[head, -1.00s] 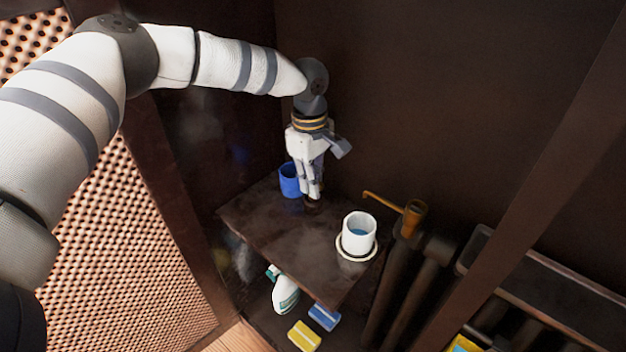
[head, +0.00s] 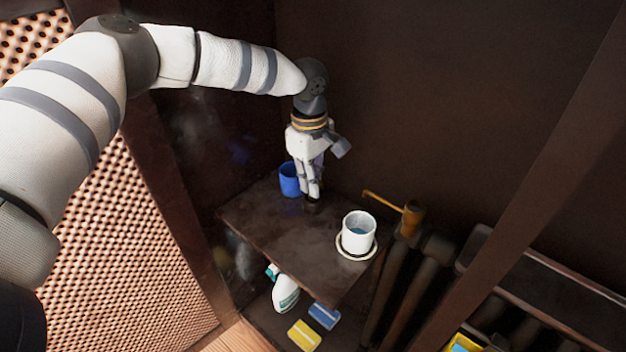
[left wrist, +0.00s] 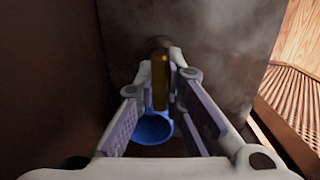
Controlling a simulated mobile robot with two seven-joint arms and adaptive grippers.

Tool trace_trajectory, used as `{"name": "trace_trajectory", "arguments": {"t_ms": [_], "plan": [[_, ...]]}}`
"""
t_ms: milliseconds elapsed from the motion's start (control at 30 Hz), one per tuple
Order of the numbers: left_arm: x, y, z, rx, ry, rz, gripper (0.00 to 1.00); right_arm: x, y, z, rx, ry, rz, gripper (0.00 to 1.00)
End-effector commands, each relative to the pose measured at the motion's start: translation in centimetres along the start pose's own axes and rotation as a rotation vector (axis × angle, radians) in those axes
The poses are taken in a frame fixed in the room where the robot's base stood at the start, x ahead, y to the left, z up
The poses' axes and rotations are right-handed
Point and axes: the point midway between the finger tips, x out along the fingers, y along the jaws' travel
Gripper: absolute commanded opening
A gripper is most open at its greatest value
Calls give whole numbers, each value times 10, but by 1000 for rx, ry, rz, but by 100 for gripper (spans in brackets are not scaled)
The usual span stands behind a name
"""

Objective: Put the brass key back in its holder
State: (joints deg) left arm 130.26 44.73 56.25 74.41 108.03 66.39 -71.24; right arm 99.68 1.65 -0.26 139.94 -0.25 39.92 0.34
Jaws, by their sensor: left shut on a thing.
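My left gripper (head: 313,194) points down over the back of the dark shelf and is shut on the brass key. In the left wrist view the key (left wrist: 160,90) is a narrow gold strip between the fingertips of the left gripper (left wrist: 162,72). A small dark round piece, apparently the holder (head: 313,207), stands on the shelf right under the fingertips. It also shows dimly beyond the key in the left wrist view (left wrist: 156,44). I cannot tell whether the key's lower end is inside it. My right gripper is not in view.
A blue cup (head: 289,180) stands just left of the gripper. A white cup (head: 358,230) sits on a saucer (head: 343,252) at the shelf's right. An orange-brown piece with a long handle (head: 411,218) stands by dark pipes at right. The shelf's middle (head: 275,225) is clear.

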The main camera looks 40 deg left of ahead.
Motion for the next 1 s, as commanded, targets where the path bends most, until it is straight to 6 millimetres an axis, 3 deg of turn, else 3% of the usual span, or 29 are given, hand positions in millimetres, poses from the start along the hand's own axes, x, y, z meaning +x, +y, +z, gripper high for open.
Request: {"name": "trace_trajectory", "arguments": {"t_ms": [1000], "plan": [[13,0,0,0,0,0,0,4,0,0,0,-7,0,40]]}}
